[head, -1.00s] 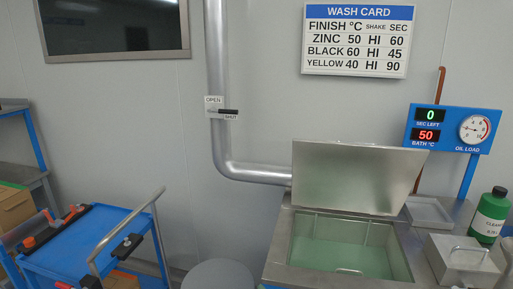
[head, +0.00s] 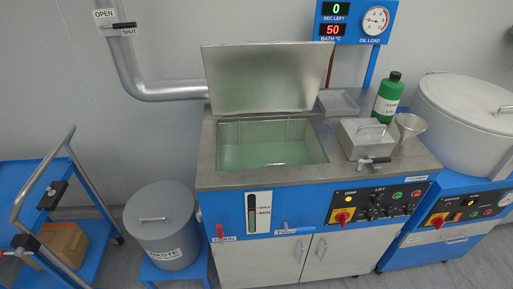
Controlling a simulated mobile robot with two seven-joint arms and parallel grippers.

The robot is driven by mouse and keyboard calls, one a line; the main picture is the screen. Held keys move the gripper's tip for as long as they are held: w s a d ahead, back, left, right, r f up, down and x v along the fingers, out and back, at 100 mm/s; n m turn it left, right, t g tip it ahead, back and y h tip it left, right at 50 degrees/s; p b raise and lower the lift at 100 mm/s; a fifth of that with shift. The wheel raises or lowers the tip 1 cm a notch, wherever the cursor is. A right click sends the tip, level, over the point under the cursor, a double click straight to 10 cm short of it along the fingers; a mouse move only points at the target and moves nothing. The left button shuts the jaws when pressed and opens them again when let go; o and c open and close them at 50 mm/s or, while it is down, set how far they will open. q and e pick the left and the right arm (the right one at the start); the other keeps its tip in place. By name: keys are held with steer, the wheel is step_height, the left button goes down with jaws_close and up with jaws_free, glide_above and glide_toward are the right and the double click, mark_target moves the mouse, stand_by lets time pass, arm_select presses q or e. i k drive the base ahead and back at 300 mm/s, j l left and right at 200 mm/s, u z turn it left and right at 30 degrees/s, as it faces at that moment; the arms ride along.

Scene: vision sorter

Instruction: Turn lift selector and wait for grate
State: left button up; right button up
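The blue washer's black control panel (head: 366,204) is on its front at the right, with a "LIFT" label and small dark controls under it. The lift selector (head: 376,211) seems to be one of these dark knobs; its setting is too small to read. The bath (head: 250,154) holds greenish liquid, and its metal lid (head: 262,82) stands open. A thin pale bar shows low in the bath; I cannot tell whether it belongs to the grate. The display (head: 335,20) reads 0 sec left and 50 °C. Neither gripper is in view.
A grey waste bin (head: 163,232) stands left of the washer, and a blue cart (head: 85,210) is at the far left. A green bottle (head: 388,98), a metal box (head: 366,137) and a funnel (head: 408,126) stand on the worktop. A second blue machine (head: 455,215) adjoins at right.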

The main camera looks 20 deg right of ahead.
mark_target(376, 200)
steer(key=j+z, duration=0.15)
steer(key=z, duration=0.25)
steer(key=j+z, duration=0.1)
steer(key=z, duration=0.35)
steer(key=k+j+z, duration=0.5)
steer(key=k+j, duration=0.7)
steer(key=j, duration=0.15)
steer(key=i+l+u, duration=0.1)
steer(key=u, duration=0.35)
steer(key=i+l+u, duration=0.1)
steer(key=u, duration=0.4)
steer(key=i+l+u, duration=0.1)
steer(key=l+u, duration=0.4)
steer(key=l, duration=0.5)
steer(key=l+u, duration=0.25)
steer(key=l, duration=0.65)
steer(key=l+u, duration=0.1)
steer(key=l, duration=0.85)
steer(key=k+l+u, duration=0.1)
steer(key=l, duration=0.8)
steer(key=k+l, duration=0.05)
